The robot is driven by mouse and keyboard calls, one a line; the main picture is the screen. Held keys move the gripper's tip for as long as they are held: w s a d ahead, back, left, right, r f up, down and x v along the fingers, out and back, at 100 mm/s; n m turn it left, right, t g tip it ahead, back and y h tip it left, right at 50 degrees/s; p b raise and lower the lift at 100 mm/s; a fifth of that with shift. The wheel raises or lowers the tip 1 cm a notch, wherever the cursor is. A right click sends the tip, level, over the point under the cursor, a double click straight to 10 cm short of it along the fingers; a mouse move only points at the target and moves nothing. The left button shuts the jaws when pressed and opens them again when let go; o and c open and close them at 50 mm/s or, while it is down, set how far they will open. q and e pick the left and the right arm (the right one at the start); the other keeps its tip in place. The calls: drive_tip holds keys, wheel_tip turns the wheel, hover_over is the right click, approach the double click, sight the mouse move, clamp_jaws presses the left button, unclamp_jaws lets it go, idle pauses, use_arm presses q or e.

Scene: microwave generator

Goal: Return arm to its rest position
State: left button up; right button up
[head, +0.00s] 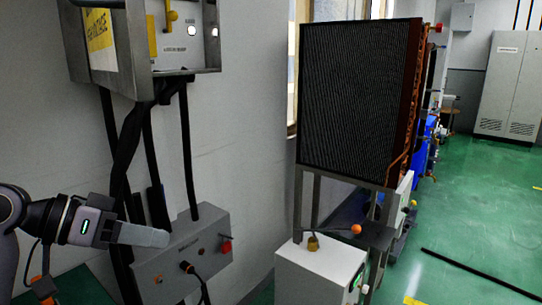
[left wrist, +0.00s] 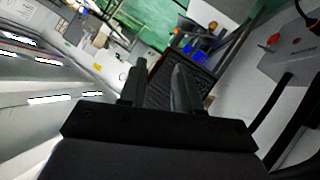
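My left arm (head: 50,220) comes in from the left edge of the head view. Its gripper (head: 150,236) points to the right, roughly level, and overlaps the upper left of a grey wall control box (head: 185,258) in the picture. I cannot tell the gap between them. In the left wrist view the two dark fingers (left wrist: 158,88) stand apart with background between them and nothing held. My right arm and gripper are not in view.
An open metal wall box (head: 150,50) with black cables hangs above the gripper. A large dark finned radiator (head: 358,95) stands on a frame behind a white box (head: 320,268) with an orange-tipped lever. Green floor (head: 480,210) is open at right; a black bar lies on it.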

use_arm(q)
drive_tip(key=s+f+n+y, duration=0.1)
drive_tip(key=s+f+y, duration=0.25)
drive_tip(key=f, duration=0.65)
drive_tip(key=s+f+n+y, duration=0.2)
drive_tip(key=s+f, duration=0.2)
drive_tip(key=f, duration=0.6)
drive_tip(key=s+a+f+n+g+y, duration=0.1)
drive_tip(key=s+f+y, duration=0.1)
drive_tip(key=s+f, duration=0.45)
drive_tip(key=s+a+f+g+y, duration=0.1)
drive_tip(key=s+a+f+y, duration=0.15)
drive_tip(key=s, duration=0.75)
drive_tip(key=w+d+f+t+h+p, duration=0.1)
drive_tip(key=w+d+f+t, duration=0.2)
drive_tip(key=w+f+t, duration=0.3)
drive_tip(key=shift+d+f+t+p, duration=0.15)
drive_tip(key=shift+f+t+p, duration=0.2)
drive_tip(key=shift+f, duration=0.75)
drive_tip(key=shift+w, duration=0.1)
